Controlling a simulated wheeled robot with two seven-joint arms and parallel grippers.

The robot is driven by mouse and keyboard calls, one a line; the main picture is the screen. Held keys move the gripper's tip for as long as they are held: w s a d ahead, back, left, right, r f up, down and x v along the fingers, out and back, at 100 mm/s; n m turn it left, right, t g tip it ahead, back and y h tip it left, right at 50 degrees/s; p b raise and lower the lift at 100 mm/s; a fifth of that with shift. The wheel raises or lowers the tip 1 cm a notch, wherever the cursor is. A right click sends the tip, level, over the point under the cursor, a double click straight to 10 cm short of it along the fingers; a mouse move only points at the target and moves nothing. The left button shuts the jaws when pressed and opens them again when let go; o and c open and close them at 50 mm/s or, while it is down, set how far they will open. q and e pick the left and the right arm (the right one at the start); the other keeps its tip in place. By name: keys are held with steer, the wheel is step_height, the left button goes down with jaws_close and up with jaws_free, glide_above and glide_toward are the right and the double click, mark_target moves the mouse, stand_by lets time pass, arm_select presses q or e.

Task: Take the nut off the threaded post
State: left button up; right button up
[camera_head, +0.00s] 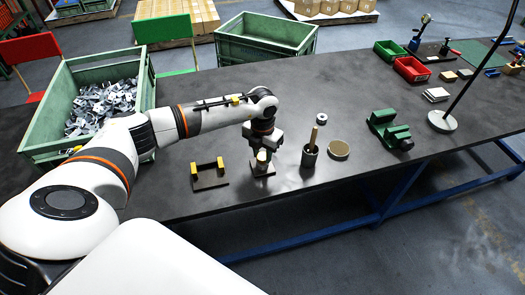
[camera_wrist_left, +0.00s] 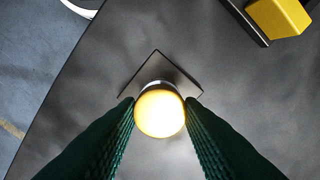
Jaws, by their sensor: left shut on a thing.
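The nut (camera_wrist_left: 159,113) shows in the left wrist view as a round, glowing yellow piece seen from above. In the head view it is a small pale piece (camera_head: 262,156) low between the fingers. A dark square base plate (camera_head: 262,171) lies under it on the table, and its corner also shows in the left wrist view (camera_wrist_left: 156,58). The threaded post is hidden beneath the nut, and I cannot see any thread. My left gripper (camera_head: 262,154) points down over the base, its two dark green ribbed fingers (camera_wrist_left: 159,115) touching the nut's sides. My right gripper is in neither view.
A dark stand with two yellow blocks (camera_head: 220,163) is left of the base. A dark cup with a handle in it (camera_head: 309,158), a round dish (camera_head: 338,150) and a small ring (camera_head: 321,118) are on the right. A green vise (camera_head: 390,131) stands farther right. The table front is clear.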

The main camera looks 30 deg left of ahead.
arm_select(q)
steer(key=shift+n, duration=1)
steer(key=n+p, duration=0.1)
steer(key=n, duration=0.1)
steer(key=shift+r+n+p, duration=0.15)
steer(key=shift+n+p, duration=0.15)
steer(key=shift+n, duration=0.7)
steer(key=shift+n+p, duration=0.8)
steer(key=shift+n, duration=0.3)
steer(key=shift+n+p, duration=0.35)
steer(key=shift+n, duration=0.65)
steer(key=shift+n+p, duration=1)
steer(key=shift+n, duration=1)
